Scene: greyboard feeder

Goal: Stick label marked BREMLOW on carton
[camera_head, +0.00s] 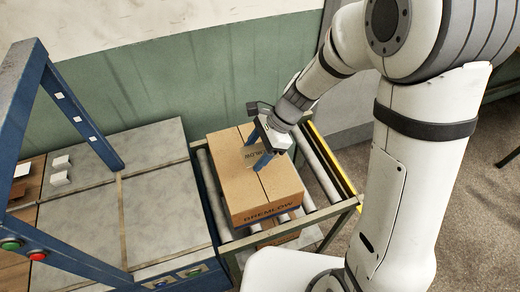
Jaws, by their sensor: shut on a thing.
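The brown cardboard carton (236,192) stands on the roller conveyor, its top flaps closed along a middle seam. Its front side carries dark BREMLOW print above a blue band. My gripper (256,151) is over the carton's top, with its blue fingers pointing down and shut on the label.
The roller conveyor (340,213) has side rails and a yellow strip on the right. A grey-topped table (165,220) with a blue frame (77,123) stands left. Red (38,256) and green (11,245) buttons are on the frame. Small white pieces (61,170) lie at far left.

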